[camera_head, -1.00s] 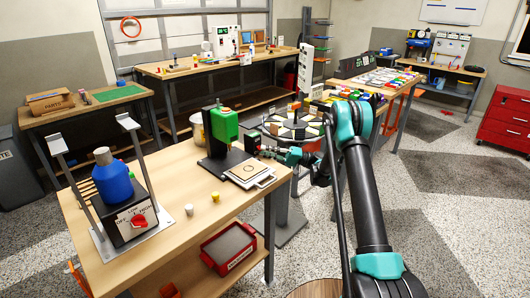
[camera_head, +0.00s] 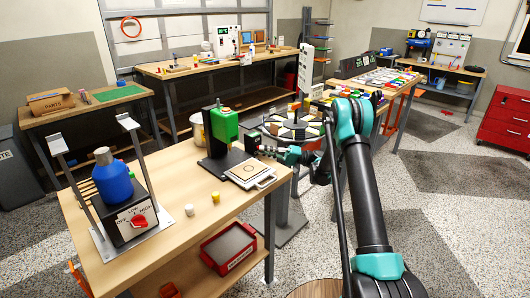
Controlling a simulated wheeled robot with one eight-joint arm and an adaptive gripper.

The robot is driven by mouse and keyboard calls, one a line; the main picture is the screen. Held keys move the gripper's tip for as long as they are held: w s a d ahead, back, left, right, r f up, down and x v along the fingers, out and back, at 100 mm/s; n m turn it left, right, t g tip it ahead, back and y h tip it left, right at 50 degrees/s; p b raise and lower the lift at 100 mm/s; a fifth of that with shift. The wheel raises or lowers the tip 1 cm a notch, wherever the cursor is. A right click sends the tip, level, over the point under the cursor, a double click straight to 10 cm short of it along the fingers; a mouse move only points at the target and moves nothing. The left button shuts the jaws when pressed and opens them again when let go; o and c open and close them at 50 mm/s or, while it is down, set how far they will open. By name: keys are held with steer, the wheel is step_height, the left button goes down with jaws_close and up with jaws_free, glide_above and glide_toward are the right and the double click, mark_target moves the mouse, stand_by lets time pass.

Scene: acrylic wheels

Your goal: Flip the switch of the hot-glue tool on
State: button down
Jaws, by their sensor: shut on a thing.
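A green tool body (camera_head: 224,126) with a small yellow and red top stands on a black upright on the wooden table. It looks most like the hot-glue tool, though I cannot read a label. A small dark block (camera_head: 251,141) stands just to its right. My gripper (camera_head: 262,149) reaches in from the right, low beside the block, and is shut on what looks like this dark part. The fingertips are tiny and partly lost against it. I cannot make out the switch or its position.
A pale framed plate (camera_head: 249,174) lies just below the gripper. White (camera_head: 189,209) and yellow (camera_head: 216,197) caps lie nearby. A round segmented tray (camera_head: 292,129) is behind my arm.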

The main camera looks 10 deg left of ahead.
steer(key=r+m+h, duration=0.1)
steer(key=m+t+h, duration=0.1)
steer(key=m+h, duration=0.1)
steer(key=shift+s+d+r, duration=0.1)
steer(key=shift+r, duration=0.3)
steer(key=shift+r+m+h, duration=0.35)
steer(key=shift+m+h, duration=0.35)
steer(key=shift+m, duration=0.05)
steer(key=shift+r+m+h, duration=0.35)
steer(key=shift+m+h, duration=0.35)
steer(key=shift+m, duration=0.05)
steer(key=c, duration=1.9)
jaws_free()
steer(key=v, duration=1.2)
steer(key=shift+w+r, duration=0.1)
steer(key=shift+w, duration=0.15)
